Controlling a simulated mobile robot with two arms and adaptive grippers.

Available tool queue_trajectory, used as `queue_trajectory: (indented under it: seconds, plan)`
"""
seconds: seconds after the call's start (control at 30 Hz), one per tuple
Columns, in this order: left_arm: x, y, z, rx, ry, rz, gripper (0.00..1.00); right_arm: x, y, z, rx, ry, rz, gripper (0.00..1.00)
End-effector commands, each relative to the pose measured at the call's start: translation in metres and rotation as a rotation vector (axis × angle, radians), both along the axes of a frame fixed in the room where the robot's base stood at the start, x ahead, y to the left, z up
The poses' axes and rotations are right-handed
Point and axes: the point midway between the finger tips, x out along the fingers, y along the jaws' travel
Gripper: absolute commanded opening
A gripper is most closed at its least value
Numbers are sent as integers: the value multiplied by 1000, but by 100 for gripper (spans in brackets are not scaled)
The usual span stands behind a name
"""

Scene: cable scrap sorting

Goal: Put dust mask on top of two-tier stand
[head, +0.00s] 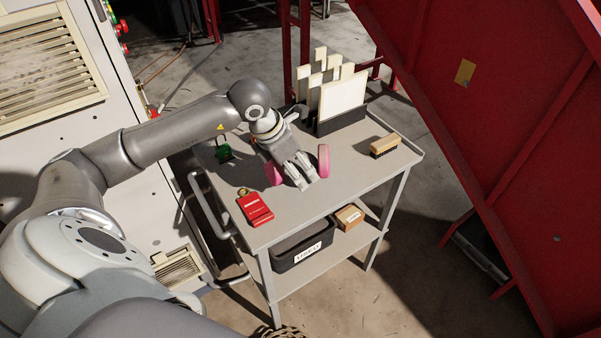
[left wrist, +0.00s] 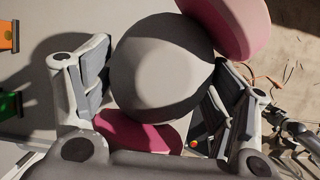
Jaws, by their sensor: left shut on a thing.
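The dust mask has a grey shell and two round pink filters; one pink filter (head: 323,158) shows right of my left gripper in the head view. In the left wrist view the mask (left wrist: 165,65) fills the space between the fingers. My left gripper (head: 303,183) points down and is shut on the mask; it also shows in the left wrist view (left wrist: 155,85). The grey two-tier stand (head: 355,178) is under the gripper and mask. I cannot tell whether the mask touches its top.
On the stand's top are a red box-like item (head: 255,209), a green item (head: 224,152), a brush (head: 384,145) and a black rack with upright boards (head: 341,120). A black bin (head: 300,248) and a cardboard box (head: 349,216) sit on the lower shelf. The top's front right is clear.

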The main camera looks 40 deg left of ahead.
Motion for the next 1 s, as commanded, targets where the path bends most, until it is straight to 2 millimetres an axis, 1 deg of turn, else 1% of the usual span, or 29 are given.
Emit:
queue_trajectory:
  seconds: [0.03,0.1,0.23,0.47,0.63,0.7,0.9,1.0]
  plan:
    - [7,1,-11,-2,7,1,49,0,1,3,1,0,0,40]
    - [16,4,-22,-3,5,1,49,0,1,4,1,0,0,40]
    - [27,7,-36,-2,2,0,49,0,1,5,1,0,0,40]
    - [36,9,-49,0,4,-1,49,0,1,8,1,-1,1,40]
    - [35,9,-73,-1,5,-1,49,0,1,16,1,-1,1,40]
    - [35,9,-77,-1,2,-2,49,0,1,16,1,-1,1,40]
    - [35,9,-77,0,1,-2,49,0,0,14,0,-1,1,40]
    - [35,9,-81,0,1,-2,49,1,0,10,0,-1,1,40]
